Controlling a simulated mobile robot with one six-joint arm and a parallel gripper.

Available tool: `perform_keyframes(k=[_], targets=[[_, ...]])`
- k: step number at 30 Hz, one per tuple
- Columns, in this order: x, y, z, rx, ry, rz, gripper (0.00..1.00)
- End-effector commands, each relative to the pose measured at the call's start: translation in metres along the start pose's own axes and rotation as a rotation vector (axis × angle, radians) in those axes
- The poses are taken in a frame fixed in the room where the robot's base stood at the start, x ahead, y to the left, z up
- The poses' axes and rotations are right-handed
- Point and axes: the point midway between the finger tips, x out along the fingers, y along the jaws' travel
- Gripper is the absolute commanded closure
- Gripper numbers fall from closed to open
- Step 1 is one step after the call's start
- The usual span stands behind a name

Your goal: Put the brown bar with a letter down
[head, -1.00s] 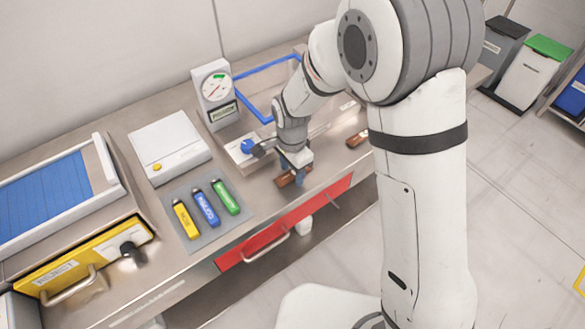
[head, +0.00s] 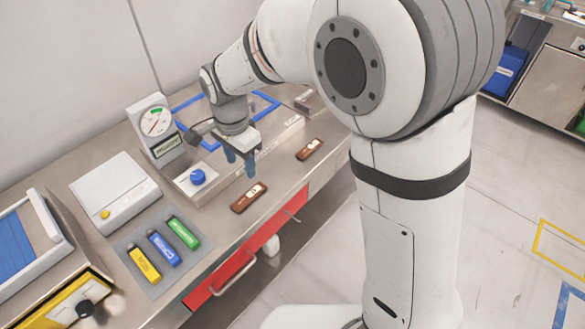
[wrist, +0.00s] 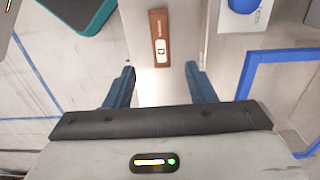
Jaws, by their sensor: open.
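A brown bar with a white label (head: 249,197) lies flat on the steel counter, near its front edge. In the wrist view the bar (wrist: 160,52) lies ahead of my fingers, and its label bears a dark mark like a letter D. My gripper (head: 239,162) is open and empty, raised above the counter behind the bar and apart from it. Its two blue fingers (wrist: 161,82) stand wide apart in the wrist view, with bare counter between them. A second brown bar (head: 309,149) with pale marks lies further right; I cannot read them.
A blue knob (head: 197,177) on a pale block and a gauge (head: 155,128) stand left of my gripper. Yellow, blue and green bars (head: 162,247) lie on a grey mat. A blue frame (head: 265,101) is behind. A red drawer front (head: 235,272) is below the counter edge.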

Motion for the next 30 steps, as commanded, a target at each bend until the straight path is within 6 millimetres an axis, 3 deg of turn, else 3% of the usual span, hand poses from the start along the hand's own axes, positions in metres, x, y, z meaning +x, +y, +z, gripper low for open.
perform_keyframes(k=[5, 8, 11, 15, 21, 25, 30], targets=[[-0.005, 0.006, -0.006, -0.009, 0.002, -0.006, 0.50], [-0.019, 0.027, -0.023, -0.053, 0.009, -0.027, 0.50], [-0.040, 0.066, -0.048, -0.137, 0.029, -0.059, 0.50], [-0.065, 0.137, -0.076, -0.287, 0.079, -0.098, 0.50], [-0.079, 0.230, -0.086, -0.502, 0.173, -0.117, 0.50], [-0.079, 0.271, -0.082, -0.608, 0.223, -0.108, 0.50], [-0.076, 0.294, -0.077, -0.683, 0.255, -0.095, 0.50]])
